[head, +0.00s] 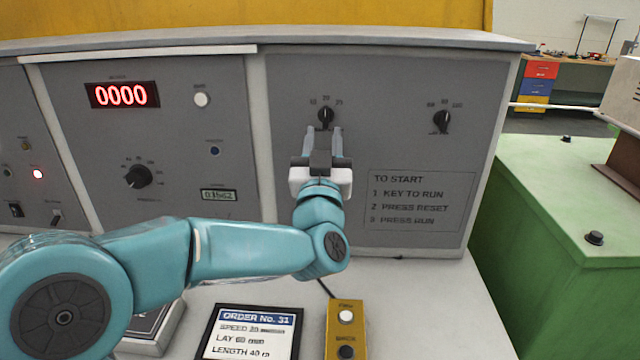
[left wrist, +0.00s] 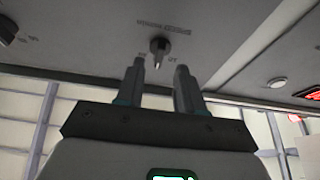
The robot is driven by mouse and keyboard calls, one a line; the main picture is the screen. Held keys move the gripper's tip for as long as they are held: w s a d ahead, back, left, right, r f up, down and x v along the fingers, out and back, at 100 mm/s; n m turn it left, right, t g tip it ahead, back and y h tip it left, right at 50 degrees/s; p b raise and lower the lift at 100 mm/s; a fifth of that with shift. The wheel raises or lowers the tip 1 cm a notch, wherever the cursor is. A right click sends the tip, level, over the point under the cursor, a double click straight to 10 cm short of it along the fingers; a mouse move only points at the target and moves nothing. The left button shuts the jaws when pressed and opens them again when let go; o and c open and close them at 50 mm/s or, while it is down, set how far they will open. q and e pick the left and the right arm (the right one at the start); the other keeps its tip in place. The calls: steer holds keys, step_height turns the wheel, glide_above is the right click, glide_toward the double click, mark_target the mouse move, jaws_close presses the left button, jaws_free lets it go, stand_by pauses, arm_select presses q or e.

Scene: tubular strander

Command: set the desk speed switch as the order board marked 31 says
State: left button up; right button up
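The order board (head: 252,332) lies on the desk and reads "ORDER No. 31", speed apparently 20, lay 60 mm, length 40 m. The speed switch (head: 325,114) is a black knob on the upright grey panel, with small numbers above it. In the left wrist view the knob (left wrist: 159,46) has a pale pointer that seems aimed at the middle mark; the numbers are too small to read surely. My left gripper (head: 323,132) is just in front of the knob. Its two fingers are apart, with the knob beyond the gap between their tips. My right gripper is not in view.
A second black knob (head: 441,121) is to the right on the same panel. A third knob (head: 138,176) and a red display (head: 122,95) reading 0000 are to the left. A yellow button box (head: 346,330) stands beside the board. A green cabinet (head: 560,230) is at the right.

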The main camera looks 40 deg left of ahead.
arm_select(q)
steer(key=b+v, duration=0.2)
steer(key=v, duration=1)
steer(key=shift+s, duration=0.2)
steer(key=shift+s+d, duration=0.1)
